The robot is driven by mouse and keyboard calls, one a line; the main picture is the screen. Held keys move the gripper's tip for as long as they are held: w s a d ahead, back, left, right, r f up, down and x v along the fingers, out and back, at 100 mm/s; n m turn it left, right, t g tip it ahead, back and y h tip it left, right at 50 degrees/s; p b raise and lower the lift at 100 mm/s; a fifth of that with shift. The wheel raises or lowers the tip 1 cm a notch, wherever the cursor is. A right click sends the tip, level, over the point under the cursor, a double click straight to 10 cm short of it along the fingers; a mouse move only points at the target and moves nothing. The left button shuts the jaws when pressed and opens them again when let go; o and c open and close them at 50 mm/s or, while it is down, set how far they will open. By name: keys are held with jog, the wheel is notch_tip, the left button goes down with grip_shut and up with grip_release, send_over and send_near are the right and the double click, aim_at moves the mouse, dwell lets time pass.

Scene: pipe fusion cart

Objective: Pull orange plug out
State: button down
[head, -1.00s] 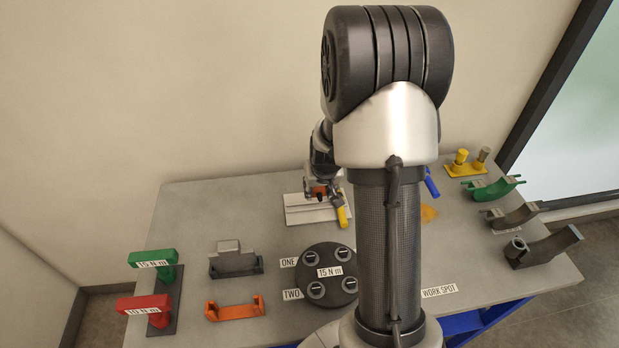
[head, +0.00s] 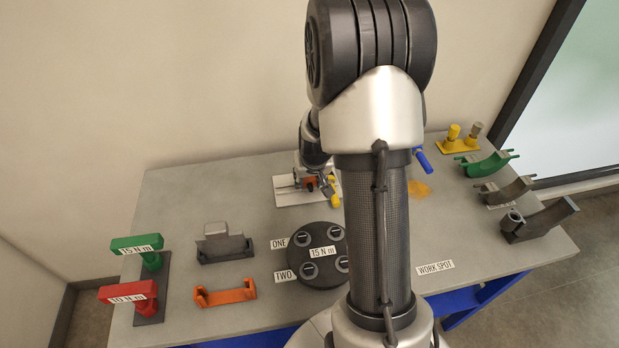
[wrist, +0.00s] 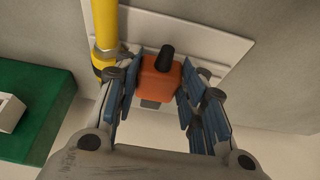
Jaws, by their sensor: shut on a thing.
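The orange plug (wrist: 160,77) is a small block with a black knob on top, in the middle of the wrist view. My gripper (wrist: 158,84) has its blue-padded fingers on both sides of it and is shut on it. In the head view the plug (head: 311,182) shows as a small orange patch at my gripper (head: 315,188), over the white plate (head: 288,200). A dark piece shows just below the plug in the wrist view. I cannot tell whether the plug is still seated in anything.
A yellow pipe (wrist: 103,25) stands close beside my left finger in the wrist view. A green block (wrist: 45,95) lies farther left. On the table are a black round disc (head: 312,240), an orange bracket (head: 225,294) and a grey block (head: 222,243). My arm hides the table's middle.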

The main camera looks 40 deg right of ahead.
jog(key=shift+f, duration=0.45)
jog(key=shift+f+b, duration=0.35)
jog(key=shift+b, duration=0.2)
jog(key=c, duration=0.9)
grip_release()
jog(key=shift+c, duration=0.2)
jog(key=v, duration=1.2)
